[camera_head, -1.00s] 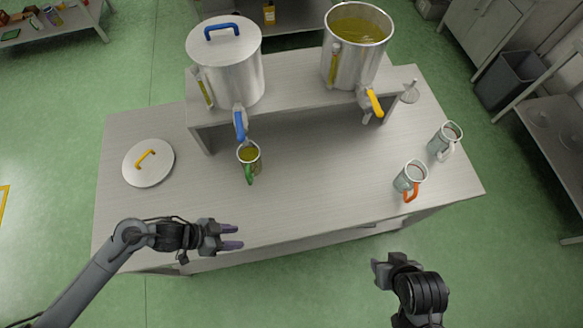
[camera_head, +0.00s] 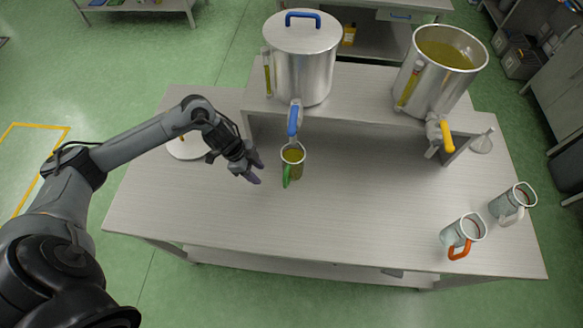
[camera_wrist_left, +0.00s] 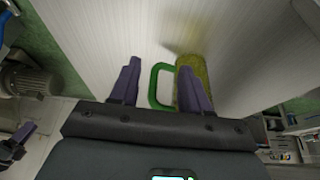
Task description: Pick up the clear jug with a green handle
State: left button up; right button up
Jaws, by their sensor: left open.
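The clear jug with a green handle (camera_head: 293,158) stands on the metal table below the blue tap of the lidded tank. It holds yellow-green liquid, and its handle points toward the front of the table. My left gripper (camera_head: 258,171) is open and empty just left of the jug. In the left wrist view, the green handle (camera_wrist_left: 155,86) shows between the two fingers of my left gripper (camera_wrist_left: 160,85). The jug's body (camera_wrist_left: 196,75) is partly hidden behind the right finger. I cannot tell whether the fingers touch it.
A lidded steel tank (camera_head: 303,62) and an open tank of yellow liquid (camera_head: 436,75) stand on the raised shelf behind the jug. Jugs with an orange handle (camera_head: 461,236) and a white handle (camera_head: 511,204) stand at right.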

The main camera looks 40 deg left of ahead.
aim_at(291, 170)
pick_arm(q)
jog(key=shift+w+d+f, duration=0.7)
jog(key=shift+d+f, duration=0.1)
jog(key=shift+d, duration=0.4)
jog(key=shift+w+d+f, duration=0.75)
jog(key=shift+d, duration=0.4)
jog(key=shift+w+d+f, duration=0.7)
jog(key=shift+d+f, duration=0.1)
jog(key=shift+d, duration=0.4)
grip_shut()
